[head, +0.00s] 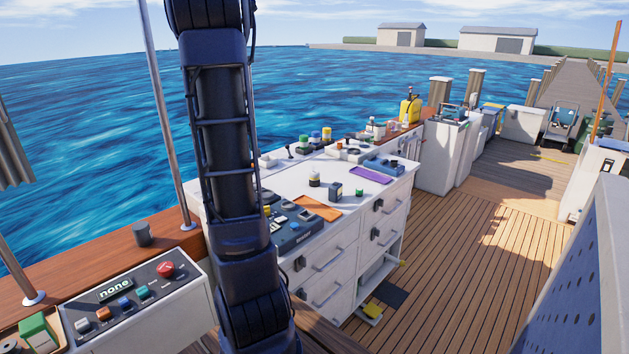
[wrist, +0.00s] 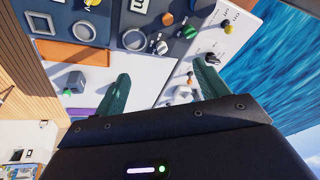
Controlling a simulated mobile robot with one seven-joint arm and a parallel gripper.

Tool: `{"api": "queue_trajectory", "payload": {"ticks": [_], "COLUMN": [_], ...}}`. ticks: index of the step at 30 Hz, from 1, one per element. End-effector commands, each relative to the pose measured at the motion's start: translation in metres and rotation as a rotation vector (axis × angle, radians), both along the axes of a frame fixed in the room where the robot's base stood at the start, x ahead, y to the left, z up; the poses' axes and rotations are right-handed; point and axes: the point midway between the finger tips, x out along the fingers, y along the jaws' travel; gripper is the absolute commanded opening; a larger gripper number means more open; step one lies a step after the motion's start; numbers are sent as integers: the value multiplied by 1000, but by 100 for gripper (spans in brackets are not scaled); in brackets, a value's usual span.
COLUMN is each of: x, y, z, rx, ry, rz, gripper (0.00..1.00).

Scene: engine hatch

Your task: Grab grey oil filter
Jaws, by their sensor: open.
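My gripper (wrist: 160,70) is open in the wrist view, its two green fingers spread with nothing between them. It faces the white cabinet top and a dark panel of dials and knobs. In the head view my arm covers the middle left and the gripper cannot be made out. A dark grey cylinder (head: 142,234) stands upright on the wooden rail at the left. A small grey block-like thing (head: 335,191) stands on the cabinet top; it also shows left of the fingers in the wrist view (wrist: 75,82). I cannot tell for sure which one is the oil filter.
A button console (head: 130,298) stands at the lower left. The wooden deck (head: 470,265) at the right is mostly clear.

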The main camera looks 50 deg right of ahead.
Motion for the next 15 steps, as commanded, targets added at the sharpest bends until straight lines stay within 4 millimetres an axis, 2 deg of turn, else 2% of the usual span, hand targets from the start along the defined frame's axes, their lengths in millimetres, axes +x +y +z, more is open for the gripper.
{"api": "queue_trajectory", "payload": {"ticks": [1,8,15], "x": [5,15,11], "y": [-21,-111,-204], "z": [-10,-49,-97], "rx": [-1,-23,-59], "ry": [8,29,55], "rz": [-42,-220,-397], "gripper": [73,73,73]}}
